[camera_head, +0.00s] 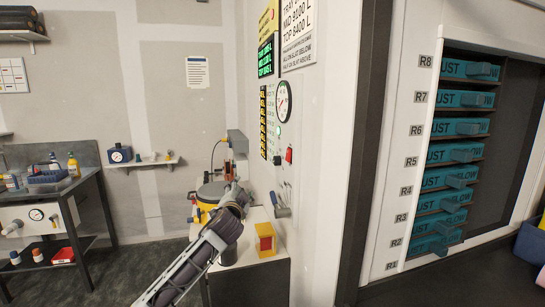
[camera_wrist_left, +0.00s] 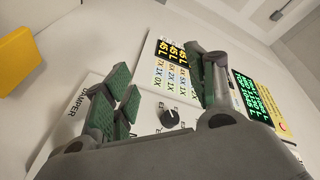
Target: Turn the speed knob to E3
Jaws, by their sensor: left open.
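A dark round knob (camera_wrist_left: 170,118) sits on a white panel in the left wrist view, with small markings around it. They are too small to read surely, and I cannot tell which mark the knob points at. A small dark knob (camera_head: 277,160) shows on the wall panel in the head view, left of a red switch. My left gripper (camera_head: 236,193) is in front of the bench by that wall, lower than the knob. In the left wrist view the gripper (camera_wrist_left: 160,72) is open and empty, its green-padded fingers apart, with the knob seen between them and not gripped.
A round gauge (camera_head: 283,101) and lit signs are on the wall above. A lever (camera_head: 281,207) juts from the wall below. A yellow-and-red box (camera_head: 265,239) stands on the white bench. A rack of teal drawers (camera_head: 455,155) is at the right.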

